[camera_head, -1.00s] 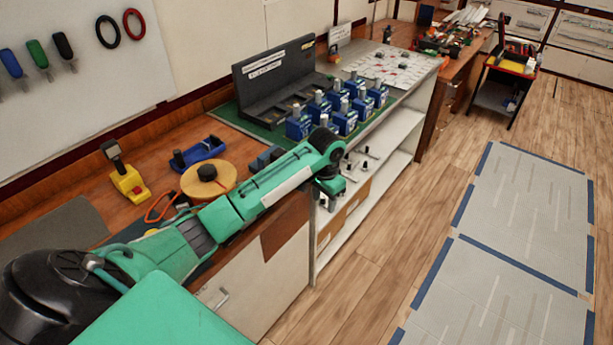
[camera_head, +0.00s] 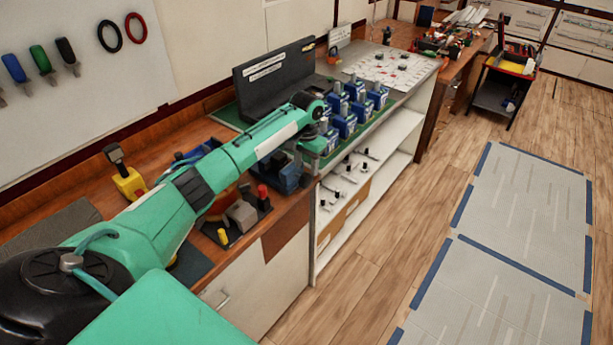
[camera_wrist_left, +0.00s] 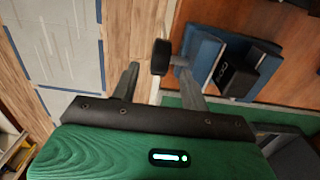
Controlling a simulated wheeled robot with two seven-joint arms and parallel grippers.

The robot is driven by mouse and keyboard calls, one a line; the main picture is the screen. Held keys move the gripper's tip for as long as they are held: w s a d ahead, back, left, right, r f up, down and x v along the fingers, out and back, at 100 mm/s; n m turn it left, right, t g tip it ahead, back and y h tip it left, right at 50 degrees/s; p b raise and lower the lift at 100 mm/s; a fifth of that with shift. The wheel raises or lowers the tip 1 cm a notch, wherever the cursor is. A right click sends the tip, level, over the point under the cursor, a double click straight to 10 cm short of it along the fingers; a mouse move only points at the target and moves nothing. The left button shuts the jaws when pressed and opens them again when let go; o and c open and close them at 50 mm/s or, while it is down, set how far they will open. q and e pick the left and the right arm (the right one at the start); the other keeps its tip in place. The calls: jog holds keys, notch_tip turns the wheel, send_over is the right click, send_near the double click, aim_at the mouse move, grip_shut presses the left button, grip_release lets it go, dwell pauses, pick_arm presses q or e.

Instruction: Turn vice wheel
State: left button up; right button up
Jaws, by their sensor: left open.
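A blue vice (camera_wrist_left: 225,62) with a black block on it lies on the brown bench in the left wrist view. Its black wheel (camera_wrist_left: 160,57) faces my left gripper (camera_wrist_left: 158,82) and shows between and just beyond the two fingertips. The fingers stand apart, one on each side of the wheel's line, and hold nothing. Whether either finger touches the wheel I cannot tell. In the head view the vice (camera_head: 287,180) is partly hidden below the end of my left arm, and the fingers there are hard to make out. My right gripper is in neither view.
Several blue breakers (camera_head: 344,122) stand on the green mat beyond my left gripper. A dark rack (camera_head: 275,75) stands behind. A small block with a red knob (camera_head: 263,192) sits near the bench's front edge.

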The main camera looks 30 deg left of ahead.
aim_at(307, 174)
pick_arm(q)
notch_tip(307, 174, down, 6)
jog(key=shift+f+p, duration=0.15)
jog(key=shift+p, duration=0.4)
jog(key=shift+c, duration=0.3)
jog(key=c, duration=0.9)
